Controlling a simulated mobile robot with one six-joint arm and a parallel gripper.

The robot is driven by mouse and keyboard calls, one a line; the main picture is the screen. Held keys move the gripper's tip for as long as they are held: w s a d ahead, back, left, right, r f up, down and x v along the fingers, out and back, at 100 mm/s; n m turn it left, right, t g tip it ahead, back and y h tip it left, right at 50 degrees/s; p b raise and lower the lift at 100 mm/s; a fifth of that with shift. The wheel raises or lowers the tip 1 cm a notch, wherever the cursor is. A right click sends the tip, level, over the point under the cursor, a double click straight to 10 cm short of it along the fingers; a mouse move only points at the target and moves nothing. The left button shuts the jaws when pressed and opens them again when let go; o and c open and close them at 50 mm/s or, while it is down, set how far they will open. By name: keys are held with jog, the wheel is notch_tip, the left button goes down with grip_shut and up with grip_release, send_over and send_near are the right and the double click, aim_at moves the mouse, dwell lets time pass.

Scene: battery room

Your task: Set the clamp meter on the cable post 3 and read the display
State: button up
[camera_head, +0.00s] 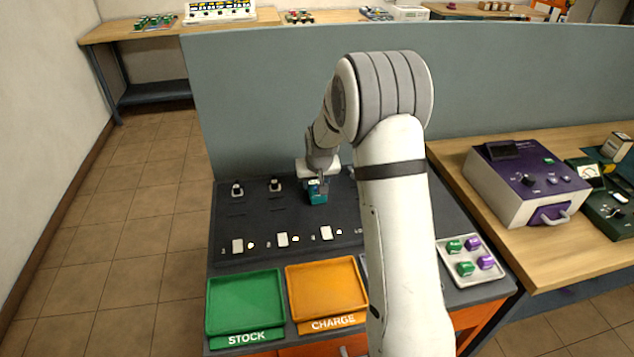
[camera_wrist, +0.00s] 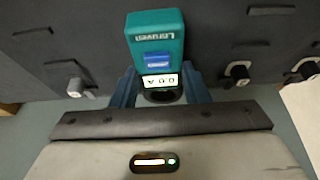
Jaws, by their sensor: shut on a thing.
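The teal clamp meter (camera_head: 317,196) is upright over the black panel, at the third place in the row of cable posts. It also shows in the wrist view (camera_wrist: 156,42), with a blue button and a lit display (camera_wrist: 160,81). The display characters look like "0.0 A", but are too small to be sure. My gripper (camera_head: 318,178) is shut on the meter, its blue fingers (camera_wrist: 160,90) at either side. A dark round shape below the display may be the clamp ring. Cable post 3 is hidden, so I cannot tell whether the ring is around it.
Two posts (camera_head: 237,188) (camera_head: 275,185) stand left of the meter. Another post (camera_wrist: 75,88) shows at left in the wrist view. In front are white tags, a green STOCK tray (camera_head: 245,277) and an orange CHARGE tray (camera_head: 344,262). A grey partition (camera_head: 260,110) rises behind the panel.

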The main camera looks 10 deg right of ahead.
jog(key=shift+f+b, duration=0.5)
dwell(0.3)
jog(key=o, duration=0.8)
jog(key=shift+o, duration=0.2)
jog(key=shift+r, duration=0.1)
jog(key=shift+p+v, duration=1.85)
jog(key=shift+v, duration=2.85)
jog(key=shift+s+r, duration=0.4)
jog(key=shift+r, duration=0.25)
